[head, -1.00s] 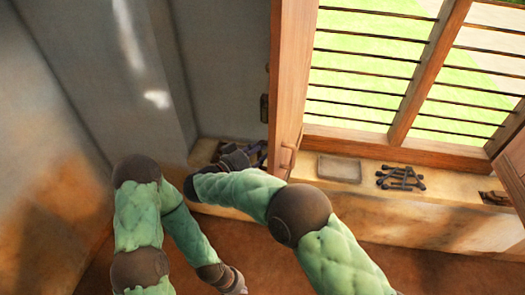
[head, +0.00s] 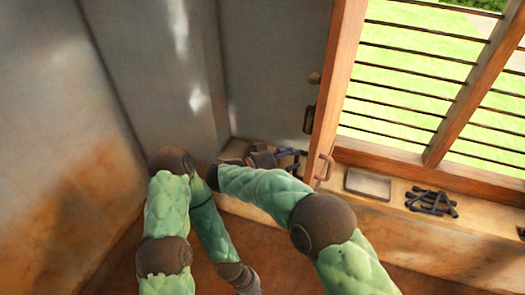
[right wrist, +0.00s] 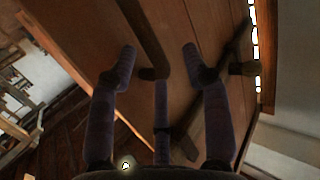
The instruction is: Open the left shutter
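The left shutter (head: 335,85) is a wooden panel seen nearly edge-on in the head view, standing out from the barred window. A handle (head: 323,170) shows low on its edge. In the right wrist view its wooden face (right wrist: 95,35) fills the middle, with a dark bar (right wrist: 143,40) on it. My right gripper (head: 283,158) is low on the left side of the shutter. In the right wrist view its fingers (right wrist: 160,58) are spread, with nothing clearly between them; contact with the wood cannot be told. My left gripper (head: 245,282) hangs low at the bottom, its fingers unclear.
The window sill (head: 390,210) holds a grey tray (head: 368,184) and several dark rods (head: 431,202) right of the shutter. A grey wall (head: 265,70) stands behind on the left. Window bars (head: 410,75) fill the opening.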

